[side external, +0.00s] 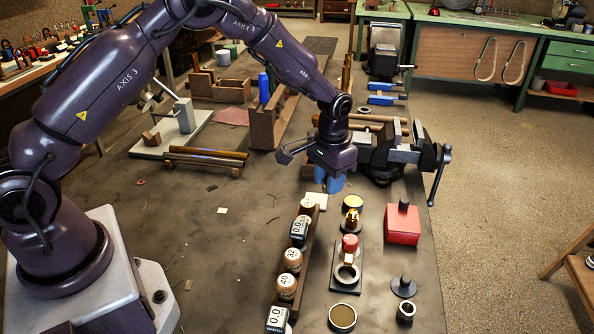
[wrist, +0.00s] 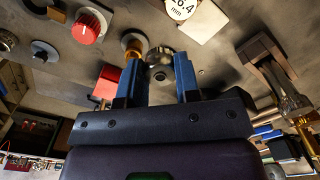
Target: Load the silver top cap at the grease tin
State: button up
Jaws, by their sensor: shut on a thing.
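My gripper (side external: 333,187) points down above the bench, just behind a short round tin with a yellow top (side external: 353,203). In the wrist view its two blue fingers (wrist: 160,68) are closed on a small round silver piece, which I take as the silver top cap (wrist: 160,56). The fingers hide the cap in the side view. Another round tin (side external: 342,317), with brown contents, stands at the front edge of the picture. I cannot tell for sure which tin is the grease tin.
A brass part (side external: 351,220) and a red knob (side external: 350,243) stand in line in front of the yellow-topped tin. A wooden rack of labelled dials (side external: 292,262) is to the left, a red box (side external: 403,226) to the right. A vise (side external: 400,155) stands behind.

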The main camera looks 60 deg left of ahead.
aim_at(353, 201)
jog(key=w, duration=0.7)
jog(key=shift+w+f, duration=0.4)
jog(key=shift+w+r, duration=0.2)
jog(key=shift+r, duration=0.05)
jog(key=shift+s+f, duration=0.1)
jog(key=shift+f, duration=2.8)
jog(key=shift+f, duration=0.65)
jog(key=shift+r, duration=3.6)
